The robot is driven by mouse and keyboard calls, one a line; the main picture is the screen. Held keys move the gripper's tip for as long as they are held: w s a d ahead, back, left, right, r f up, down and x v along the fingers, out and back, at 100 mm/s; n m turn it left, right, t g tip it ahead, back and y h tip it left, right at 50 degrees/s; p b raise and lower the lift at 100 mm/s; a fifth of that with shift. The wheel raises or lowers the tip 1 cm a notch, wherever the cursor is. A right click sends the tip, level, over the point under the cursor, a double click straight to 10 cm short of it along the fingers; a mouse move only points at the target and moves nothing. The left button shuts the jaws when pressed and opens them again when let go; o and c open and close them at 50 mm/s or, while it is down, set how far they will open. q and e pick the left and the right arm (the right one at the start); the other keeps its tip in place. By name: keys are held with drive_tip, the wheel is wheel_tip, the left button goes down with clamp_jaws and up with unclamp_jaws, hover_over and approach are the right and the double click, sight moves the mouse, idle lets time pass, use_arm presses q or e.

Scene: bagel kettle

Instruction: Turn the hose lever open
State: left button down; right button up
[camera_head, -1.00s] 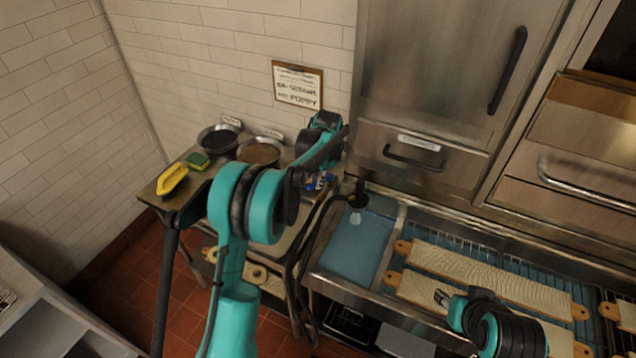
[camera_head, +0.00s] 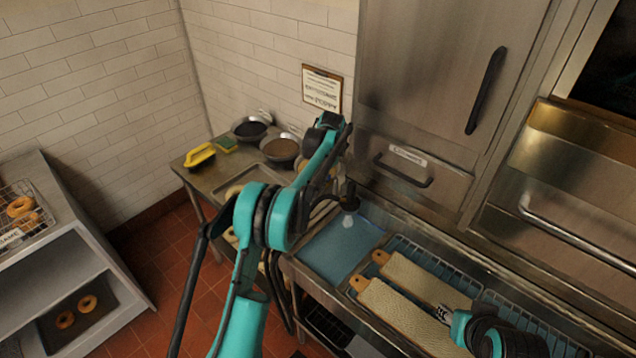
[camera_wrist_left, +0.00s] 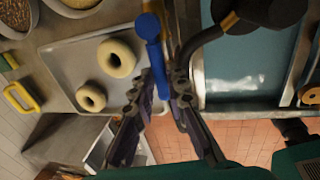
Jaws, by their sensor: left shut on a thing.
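The blue hose lever (camera_wrist_left: 154,50) hangs at the top middle of the left wrist view, with a round blue knob on it. My left gripper (camera_wrist_left: 170,88) is shut on its lower end, with a finger on either side. In the head view my left forearm hides most of the lever and this gripper. The black hose with its spray head (camera_head: 348,201) hangs over the blue sink, and part of it also shows in the left wrist view (camera_wrist_left: 232,22). My right gripper (camera_head: 443,313) is over the bagel boards at lower right; its jaw opening is too small to tell.
A metal tray (camera_wrist_left: 68,50) with bagels lies beside the lever. Topping bowls (camera_head: 281,148) and a yellow brush (camera_head: 200,155) stand at the back of the table. The sink basin (camera_head: 340,248) holds blue water. Bagel boards (camera_head: 395,310) lie at right. A shelf (camera_head: 70,235) stands far left.

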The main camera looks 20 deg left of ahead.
idle(0.3)
use_arm(q)
drive_tip(key=c, duration=1.5)
unclamp_jaws()
drive_tip(key=shift+r, duration=0.1)
wheel_tip(320, 180, up, 12)
drive_tip(key=d, duration=0.2)
drive_tip(key=shift+s+d, duration=0.15)
drive_tip(key=shift+s, duration=0.3)
drive_tip(key=shift+f, duration=0.2)
